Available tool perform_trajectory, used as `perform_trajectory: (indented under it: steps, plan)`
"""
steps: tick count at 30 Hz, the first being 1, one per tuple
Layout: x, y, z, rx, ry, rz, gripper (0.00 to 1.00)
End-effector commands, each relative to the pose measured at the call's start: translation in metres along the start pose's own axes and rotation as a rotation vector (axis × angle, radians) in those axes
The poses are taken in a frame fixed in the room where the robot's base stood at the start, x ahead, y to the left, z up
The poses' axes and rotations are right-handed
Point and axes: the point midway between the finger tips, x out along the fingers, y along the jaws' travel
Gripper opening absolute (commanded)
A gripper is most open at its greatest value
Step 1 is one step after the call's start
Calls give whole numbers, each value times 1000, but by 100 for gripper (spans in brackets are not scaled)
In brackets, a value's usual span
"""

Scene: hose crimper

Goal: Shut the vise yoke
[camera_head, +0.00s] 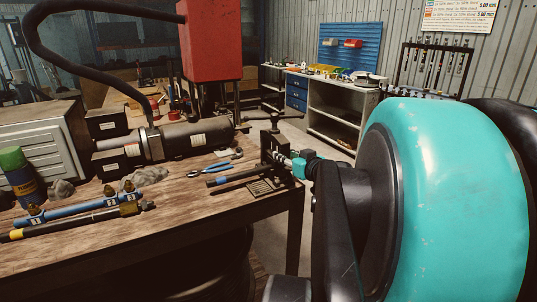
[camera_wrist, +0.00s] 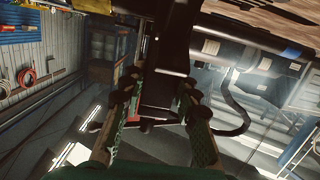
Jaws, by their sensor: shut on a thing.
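The vise (camera_head: 267,150) is a dark metal frame with a screw and T-handle on top, at the right corner of the workbench. Its flat slotted base plate (camera_head: 262,187) lies on the bench top. My gripper (camera_head: 292,163) is at the right side of the vise frame, and my arm hides part of that side. In the wrist view my gripper (camera_wrist: 160,98) has its two fingers on either side of a dark metal part, the vise yoke (camera_wrist: 160,88), and is shut on it. Whether the yoke is fully closed or latched is too small to tell.
Shelving (camera_head: 330,125) stands behind.

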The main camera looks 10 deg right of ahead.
Motion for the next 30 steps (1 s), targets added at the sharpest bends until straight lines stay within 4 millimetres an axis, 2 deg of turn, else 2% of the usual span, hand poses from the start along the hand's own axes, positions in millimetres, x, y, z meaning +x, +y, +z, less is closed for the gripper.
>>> perform_trajectory:
  steps: [10,11,15,25,30]
  plan:
    - [-2,-1,4,-4,-4,1,0]
    - [-2,-1,4,-4,-4,1,34]
    - [-1,-1,3,-3,-3,0,51]
    - [-2,0,2,-2,-2,0,52]
    - [-11,0,2,-1,-2,3,52]
